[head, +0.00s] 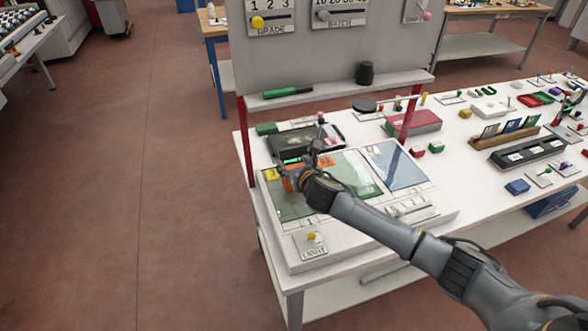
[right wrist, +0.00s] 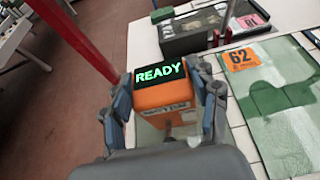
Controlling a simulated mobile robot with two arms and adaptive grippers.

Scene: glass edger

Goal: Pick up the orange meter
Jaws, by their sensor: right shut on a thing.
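The orange meter (right wrist: 162,96) has a black display reading READY in green letters. In the right wrist view it sits between the two fingers of my right gripper (right wrist: 163,120), which is shut on it. In the head view the meter (head: 291,181) shows at the right gripper (head: 300,178), over the left glass panel on the bench; the gripper hides part of it. I cannot tell whether the meter touches the surface below. My left gripper is not in view.
A black tray (head: 283,147) lies behind the meter. A red post (head: 247,150) stands close on the left. Green glass (right wrist: 285,105) with an orange 62 tag (right wrist: 241,58) lies to the right. A dial board (head: 330,45) rises behind. The floor at left is clear.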

